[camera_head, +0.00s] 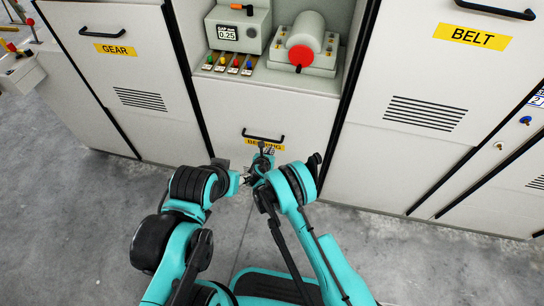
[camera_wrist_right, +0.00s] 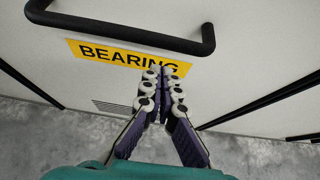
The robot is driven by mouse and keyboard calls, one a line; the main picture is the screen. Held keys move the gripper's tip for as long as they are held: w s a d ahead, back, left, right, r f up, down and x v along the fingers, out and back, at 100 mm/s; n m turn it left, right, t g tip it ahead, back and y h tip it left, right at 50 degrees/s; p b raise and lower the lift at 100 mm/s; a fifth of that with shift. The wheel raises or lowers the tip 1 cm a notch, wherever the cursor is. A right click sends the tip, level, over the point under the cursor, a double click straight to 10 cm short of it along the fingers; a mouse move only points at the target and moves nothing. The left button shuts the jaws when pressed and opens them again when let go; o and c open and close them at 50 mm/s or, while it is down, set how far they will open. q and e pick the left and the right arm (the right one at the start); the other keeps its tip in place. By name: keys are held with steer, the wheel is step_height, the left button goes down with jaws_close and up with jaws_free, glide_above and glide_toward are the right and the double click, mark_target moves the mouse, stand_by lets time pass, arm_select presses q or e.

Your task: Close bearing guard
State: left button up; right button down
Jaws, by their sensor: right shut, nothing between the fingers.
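The bearing guard (camera_head: 215,115) is a pale panel with a black bar handle (camera_head: 262,136) and a yellow BEARING label (camera_head: 252,139). It stands below an open recess. In the right wrist view the handle (camera_wrist_right: 125,32) crosses the top, above the label (camera_wrist_right: 95,52). My right gripper (camera_wrist_right: 161,72) is shut and empty. Its fingertips overlap the label's lower right part, below the handle, and are not around the bar. In the head view my right gripper (camera_head: 262,158) is below the handle. My left gripper (camera_head: 246,180) is close beside it; its fingers are too small to read.
The recess holds a grey gauge box (camera_head: 238,28) reading 0.25, a grey cylinder (camera_head: 308,30) with a red end, and several coloured plugs. Closed GEAR (camera_head: 130,80) and BELT (camera_head: 440,90) panels flank it. Concrete floor (camera_head: 440,265) is clear at the right.

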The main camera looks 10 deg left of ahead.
steer(key=shift+w+r, duration=0.2)
steer(key=shift+r, duration=0.9)
step_height(320, 180, up, 67)
steer(key=p, duration=2.8)
steer(key=shift+w, duration=0.15)
